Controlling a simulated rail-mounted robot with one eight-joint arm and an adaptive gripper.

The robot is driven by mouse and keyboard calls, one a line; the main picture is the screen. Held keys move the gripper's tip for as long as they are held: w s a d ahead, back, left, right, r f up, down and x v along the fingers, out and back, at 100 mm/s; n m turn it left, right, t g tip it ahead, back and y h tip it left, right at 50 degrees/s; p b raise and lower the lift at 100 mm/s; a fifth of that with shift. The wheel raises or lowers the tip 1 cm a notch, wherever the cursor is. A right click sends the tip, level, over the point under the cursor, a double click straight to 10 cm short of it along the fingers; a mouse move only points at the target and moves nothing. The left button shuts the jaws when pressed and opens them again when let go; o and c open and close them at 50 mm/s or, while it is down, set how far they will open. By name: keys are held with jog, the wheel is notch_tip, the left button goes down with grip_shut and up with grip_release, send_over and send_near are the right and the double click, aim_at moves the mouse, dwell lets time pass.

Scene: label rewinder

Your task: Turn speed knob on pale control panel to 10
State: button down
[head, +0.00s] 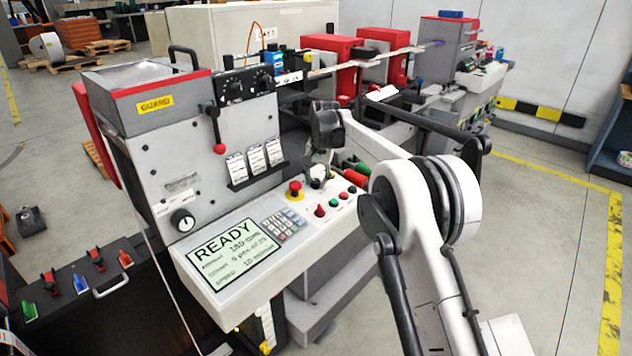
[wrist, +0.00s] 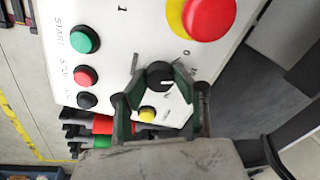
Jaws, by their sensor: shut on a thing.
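The pale control panel (head: 262,262) slopes at the front of the machine, with a lit READY screen (head: 235,250) whose last line appears to read SPEED 10 m/min. My gripper (head: 320,178) is down at the panel's upper right part, beside the red mushroom button (head: 295,191). In the wrist view my gripper (wrist: 163,88) is shut on a black knob (wrist: 160,73), one finger on each side. A white mark shows on the knob. Small scale figures are printed around it, but I cannot read the setting surely. The fingers hide part of the knob.
A yellow button (wrist: 147,114) sits between my fingers, below the knob. The large red mushroom button (wrist: 208,16) is close above right. Green (wrist: 85,39) and red (wrist: 85,76) buttons lie to the left. Another black knob (head: 182,220) is on the grey machine front.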

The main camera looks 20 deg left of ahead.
dwell(0.3)
jog(key=c, duration=1.4)
grip_release()
jog(key=shift+r, duration=0.15)
jog(key=r, duration=0.4)
jog(key=d+r, duration=0.1)
jog(key=r, duration=0.2)
jog(key=s+r, duration=0.1)
jog(key=r, duration=0.3)
jog(key=shift+d+r, duration=0.3)
jog(key=shift+d, duration=0.05)
